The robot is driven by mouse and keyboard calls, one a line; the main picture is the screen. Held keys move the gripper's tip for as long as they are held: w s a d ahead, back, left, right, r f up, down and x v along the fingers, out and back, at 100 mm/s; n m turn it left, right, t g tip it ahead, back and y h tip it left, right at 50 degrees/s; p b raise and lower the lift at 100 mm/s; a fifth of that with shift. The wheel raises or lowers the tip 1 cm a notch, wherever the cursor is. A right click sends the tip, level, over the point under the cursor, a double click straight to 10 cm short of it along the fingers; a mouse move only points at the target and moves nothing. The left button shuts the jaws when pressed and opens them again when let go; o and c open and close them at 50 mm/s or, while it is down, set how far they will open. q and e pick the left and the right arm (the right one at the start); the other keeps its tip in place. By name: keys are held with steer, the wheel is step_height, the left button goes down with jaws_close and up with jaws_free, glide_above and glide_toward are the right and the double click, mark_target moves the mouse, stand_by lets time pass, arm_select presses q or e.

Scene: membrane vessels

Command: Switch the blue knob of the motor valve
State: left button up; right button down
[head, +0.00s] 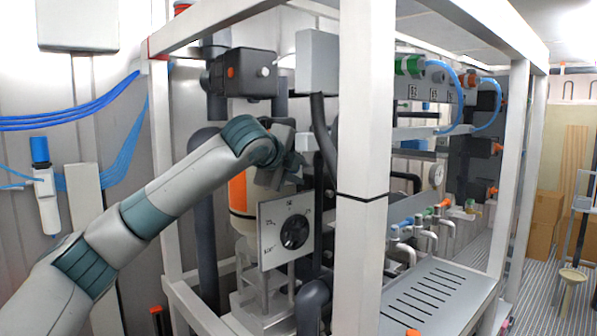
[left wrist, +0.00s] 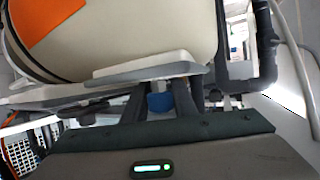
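The blue knob (left wrist: 160,102) shows in the left wrist view between the two dark fingers of my left gripper (left wrist: 160,95). The fingers stand apart on either side of it; whether they touch it is unclear. In the head view the left gripper (head: 292,160) is at the upper part of the cream vessel with an orange band (head: 238,192), behind the frame post. The knob is hidden there, and the motor valve cannot be made out clearly. My right gripper is in neither view.
A white frame post (head: 365,150) stands just right of the gripper. A panel with a black dial (head: 285,230) is below it, and a grey box (head: 317,62) above it. A dark pipe (head: 324,130) runs close by. Blue hoses (head: 70,122) hang at the left wall.

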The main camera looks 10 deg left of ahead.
arm_select(q)
steer(key=o, duration=0.3)
steer(key=b+v, duration=0.8)
steer(key=v, duration=0.9)
steer(key=shift+s+r, duration=0.1)
steer(key=shift+s, duration=0.1)
